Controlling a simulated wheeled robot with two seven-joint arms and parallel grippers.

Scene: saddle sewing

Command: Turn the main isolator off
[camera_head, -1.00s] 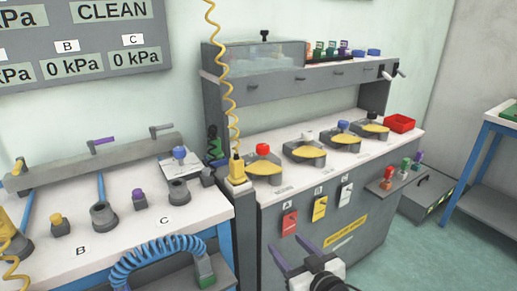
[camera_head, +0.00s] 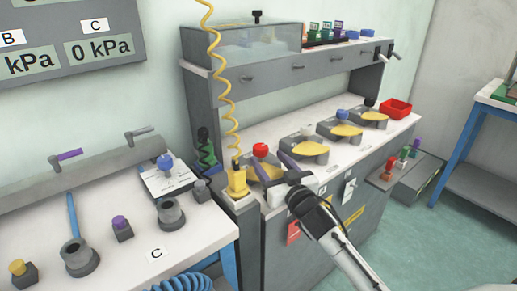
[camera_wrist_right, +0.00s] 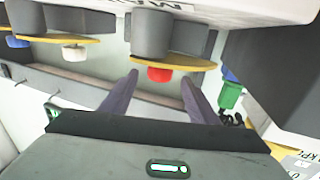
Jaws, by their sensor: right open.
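The unit I take for the main isolator is the grey housing with a red knob (camera_head: 260,150) and a yellow plate at the left end of the bench's row. In the right wrist view, which appears upside down, the red knob (camera_wrist_right: 160,74) shows between the fingertips. My right gripper (camera_head: 266,157) is open and empty, its two purple-grey fingers pointing at this unit. The gripper (camera_wrist_right: 160,79) also shows open in the wrist view. I cannot tell whether a finger touches the knob. The fingers hide part of the yellow plate. My left gripper is not in view.
Similar units with a white knob (camera_head: 307,130), a blue knob (camera_head: 342,114) and a black knob (camera_head: 370,101) continue right. A yellow block (camera_head: 237,182) with a coiled cable stands close left. A shelf (camera_head: 300,75) overhangs behind. A red tray (camera_head: 396,108) sits at the far end.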

